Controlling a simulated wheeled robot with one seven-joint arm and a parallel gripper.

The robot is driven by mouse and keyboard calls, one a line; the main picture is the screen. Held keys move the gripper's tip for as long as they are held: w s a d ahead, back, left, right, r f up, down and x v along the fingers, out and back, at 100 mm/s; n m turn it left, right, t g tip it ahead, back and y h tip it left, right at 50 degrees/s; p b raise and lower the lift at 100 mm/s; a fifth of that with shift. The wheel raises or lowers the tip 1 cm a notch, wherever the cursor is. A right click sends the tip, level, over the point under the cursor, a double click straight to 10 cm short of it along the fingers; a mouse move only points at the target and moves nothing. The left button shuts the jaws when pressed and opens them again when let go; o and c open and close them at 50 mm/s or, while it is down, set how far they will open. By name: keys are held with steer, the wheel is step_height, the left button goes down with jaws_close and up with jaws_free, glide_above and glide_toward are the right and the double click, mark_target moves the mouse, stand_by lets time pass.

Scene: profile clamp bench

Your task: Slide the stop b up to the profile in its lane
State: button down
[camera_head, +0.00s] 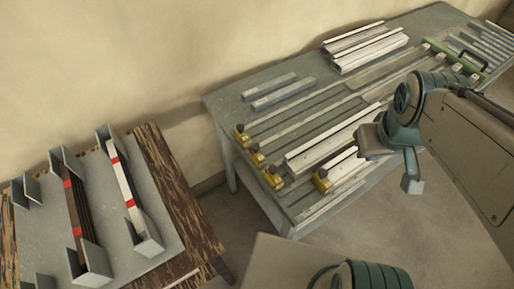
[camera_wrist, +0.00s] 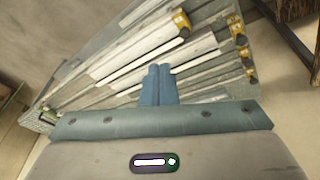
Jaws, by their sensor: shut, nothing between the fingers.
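Several yellow stops sit on the grey bench (camera_head: 222,104). Three are in a row at its left end: a far one (camera_head: 241,135), a middle one (camera_head: 257,155) and a near one (camera_head: 273,178). Another yellow stop (camera_head: 322,180) sits farther right in the front lane, close to the end of a pale profile (camera_head: 345,163). A long pale profile (camera_head: 325,143) lies in the lane behind. No letters are legible, so I cannot tell which stop is b. My gripper (camera_wrist: 159,68) is shut and empty, pointing over the lanes in the wrist view, apart from the stops.
Stacked profiles (camera_head: 365,48) and grey bars (camera_head: 278,91) lie at the bench's back. A green bar with a black handle (camera_head: 455,57) is at the far right. A separate table (camera_head: 165,165) at left carries grey brackets and red-banded strips. Floor shows between the tables.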

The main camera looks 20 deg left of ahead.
steer(key=a+f+n+g+p, duration=0.1)
steer(key=a+f+n+g, duration=0.1)
steer(key=a+f+n, duration=0.8)
steer(key=a+f+n+g, duration=0.1)
steer(key=a+f+n, duration=0.4)
steer(key=a+n, duration=0.9)
steer(key=shift+w+f+b, duration=0.65)
steer(key=shift+f+b, duration=2.2)
steer(key=shift+f, duration=0.85)
steer(key=shift+w+d+p, duration=0.65)
steer(key=shift+w+d, duration=2.2)
steer(key=shift+w, duration=0.2)
steer(key=shift+w+d+r, duration=0.1)
steer(key=shift+w+d, duration=0.2)
steer(key=shift+w, duration=0.1)
steer(key=shift+a, duration=0.1)
steer(key=shift+s+a, duration=0.45)
steer(key=shift+s, duration=0.2)
step_height(320, 180, up, 7)
steer(key=p, duration=0.6)
